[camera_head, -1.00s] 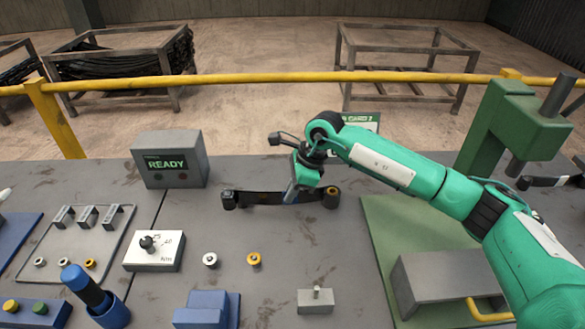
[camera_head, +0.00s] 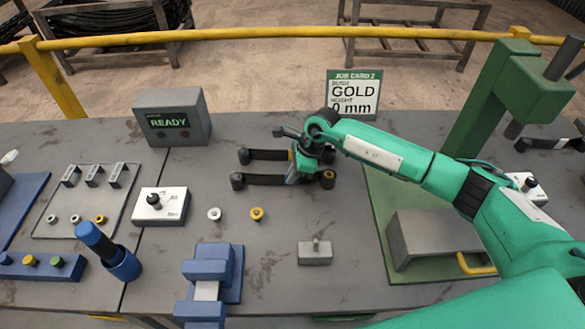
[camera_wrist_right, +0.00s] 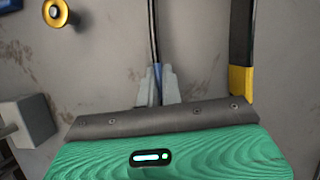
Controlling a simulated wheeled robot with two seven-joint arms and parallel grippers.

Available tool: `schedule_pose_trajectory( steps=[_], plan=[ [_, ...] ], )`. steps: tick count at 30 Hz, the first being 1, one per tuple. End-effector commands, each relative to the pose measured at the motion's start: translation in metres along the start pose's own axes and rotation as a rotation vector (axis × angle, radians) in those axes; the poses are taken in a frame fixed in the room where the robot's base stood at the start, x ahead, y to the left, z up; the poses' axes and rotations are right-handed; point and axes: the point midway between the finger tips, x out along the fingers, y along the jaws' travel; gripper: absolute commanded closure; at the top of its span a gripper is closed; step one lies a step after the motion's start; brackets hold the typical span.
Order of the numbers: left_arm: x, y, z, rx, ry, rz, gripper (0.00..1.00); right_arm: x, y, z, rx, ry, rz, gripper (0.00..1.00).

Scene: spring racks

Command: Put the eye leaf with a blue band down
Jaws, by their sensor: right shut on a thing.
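My right gripper (camera_head: 293,178) is shut on the eye leaf with a blue band (camera_head: 262,180), the nearer of two dark bars, with a rolled eye at each end. In the right wrist view the blue band (camera_wrist_right: 157,72) sits between the fingertips (camera_wrist_right: 158,86). The leaf is level, at or just above the bench top; I cannot tell whether it touches. A second leaf (camera_head: 264,155) lies parallel just behind it, its right part hidden by my gripper. Its yellow band (camera_wrist_right: 240,80) shows beside my gripper in the wrist view. My left gripper is not in view.
A READY box (camera_head: 172,117) stands behind left and a GOLD job card (camera_head: 354,96) behind. A silver bush (camera_head: 214,214) and gold bush (camera_head: 257,214) stand in front. A green press (camera_head: 500,95) is at right. Bare bench lies between the leaves and the bushes.

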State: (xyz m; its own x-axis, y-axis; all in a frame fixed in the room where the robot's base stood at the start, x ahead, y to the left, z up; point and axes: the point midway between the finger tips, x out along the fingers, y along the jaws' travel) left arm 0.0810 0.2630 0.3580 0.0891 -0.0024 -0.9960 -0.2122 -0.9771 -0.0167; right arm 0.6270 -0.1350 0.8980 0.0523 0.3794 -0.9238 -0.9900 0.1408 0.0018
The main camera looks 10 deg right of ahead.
Motion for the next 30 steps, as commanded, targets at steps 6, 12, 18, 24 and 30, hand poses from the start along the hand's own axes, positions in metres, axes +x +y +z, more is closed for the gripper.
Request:
schedule_pose_trajectory(
  steps=[6,12,18,24,30],
  plan=[
    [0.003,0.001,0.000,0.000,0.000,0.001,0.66,0.000,-0.001,0.001,-0.002,-0.003,-0.004,1.00],
    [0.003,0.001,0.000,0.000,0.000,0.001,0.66,0.002,0.000,-0.001,0.000,0.000,0.000,0.72],
    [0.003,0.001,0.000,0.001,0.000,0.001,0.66,0.002,0.000,-0.001,0.000,0.000,0.000,0.72],
    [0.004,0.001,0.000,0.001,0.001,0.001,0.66,-0.009,-0.002,-0.001,-0.001,0.000,-0.004,0.72],
    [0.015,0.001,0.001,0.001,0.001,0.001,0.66,-0.049,-0.001,-0.001,-0.002,0.000,-0.005,0.72]
  ],
)
